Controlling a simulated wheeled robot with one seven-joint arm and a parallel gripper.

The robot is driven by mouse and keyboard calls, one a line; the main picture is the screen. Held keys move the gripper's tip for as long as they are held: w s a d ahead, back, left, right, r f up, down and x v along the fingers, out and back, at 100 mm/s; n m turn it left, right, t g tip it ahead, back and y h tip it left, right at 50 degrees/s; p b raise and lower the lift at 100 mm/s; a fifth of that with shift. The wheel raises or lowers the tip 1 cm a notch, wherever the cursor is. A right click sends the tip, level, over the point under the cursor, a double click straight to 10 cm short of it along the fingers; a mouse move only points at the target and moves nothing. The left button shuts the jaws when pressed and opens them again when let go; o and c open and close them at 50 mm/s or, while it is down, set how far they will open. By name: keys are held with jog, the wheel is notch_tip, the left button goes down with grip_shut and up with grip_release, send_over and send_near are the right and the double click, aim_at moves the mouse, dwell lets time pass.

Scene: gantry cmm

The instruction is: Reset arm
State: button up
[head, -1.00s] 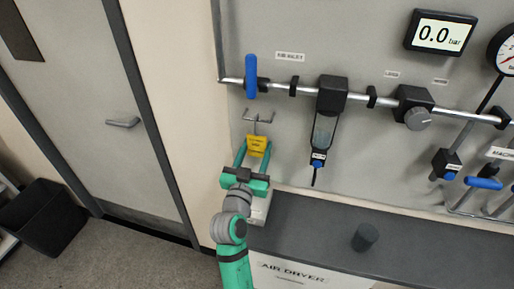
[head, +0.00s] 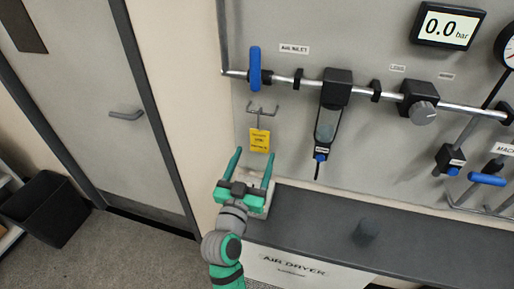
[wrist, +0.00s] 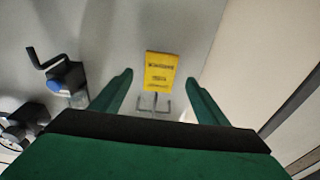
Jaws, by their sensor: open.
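My gripper (head: 253,172) is open and empty, with its two green fingers spread and pointing up toward the panel. A yellow tag (head: 259,140) hangs below a small metal hook rack (head: 262,110) on the panel, just past the fingertips and apart from them. In the wrist view the tag (wrist: 161,71) shows between the open fingers (wrist: 158,85), with the hook rack (wrist: 154,104) next to it. The tag's print is too small to read for certain.
A pipe with a blue-handled valve (head: 255,68) and a filter bowl (head: 327,124) runs above and right of my gripper. A door (head: 95,110) and a black bin (head: 45,205) are at left.

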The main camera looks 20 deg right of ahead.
jog(key=s+a+f+n+y, duration=0.35)
jog(key=s+a+f, duration=0.35)
jog(key=s+f, duration=0.25)
jog(key=s+a+f+n+y, duration=0.3)
jog(key=s+a+f+y, duration=0.2)
jog(key=s+a+f, duration=0.35)
jog(key=s+f+y, duration=0.2)
jog(key=s, duration=1.9)
jog(key=shift+s+a+f+g, duration=0.25)
jog(key=shift+s+f+g, duration=0.15)
jog(key=shift+y, duration=0.25)
dwell(0.5)
